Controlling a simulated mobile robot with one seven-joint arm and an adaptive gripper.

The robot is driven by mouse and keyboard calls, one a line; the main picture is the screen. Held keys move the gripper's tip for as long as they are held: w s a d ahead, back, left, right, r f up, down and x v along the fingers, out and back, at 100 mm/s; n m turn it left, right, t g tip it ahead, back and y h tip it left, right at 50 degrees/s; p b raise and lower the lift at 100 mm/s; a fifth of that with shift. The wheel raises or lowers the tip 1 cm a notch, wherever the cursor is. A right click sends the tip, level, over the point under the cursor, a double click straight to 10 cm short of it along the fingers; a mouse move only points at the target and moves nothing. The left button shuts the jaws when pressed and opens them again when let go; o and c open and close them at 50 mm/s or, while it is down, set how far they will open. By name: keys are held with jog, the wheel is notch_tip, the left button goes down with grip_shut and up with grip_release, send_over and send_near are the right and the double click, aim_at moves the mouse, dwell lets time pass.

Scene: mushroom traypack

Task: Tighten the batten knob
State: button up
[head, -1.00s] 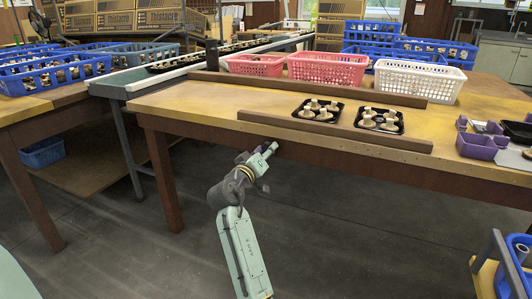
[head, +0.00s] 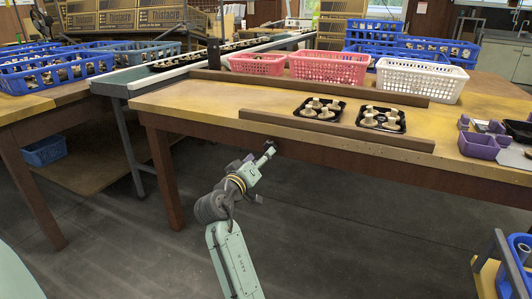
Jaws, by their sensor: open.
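Two long brown wooden battens lie on the yellow-topped packing table. The front batten (head: 335,129) runs along the near edge, and the rear batten (head: 310,86) lies farther back in front of the baskets. I cannot make out a knob on either batten; it is hidden or too small to tell.
Two black trays of mushrooms, a left one (head: 296,108) and a right one (head: 401,126), stand between the battens. Pink baskets (head: 328,68) and a white basket (head: 418,83) stand behind. Purple containers (head: 477,146) sit at the right. The floor before the table is clear.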

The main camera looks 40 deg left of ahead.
jog(key=v, duration=0.6)
jog(key=shift+s, duration=0.3)
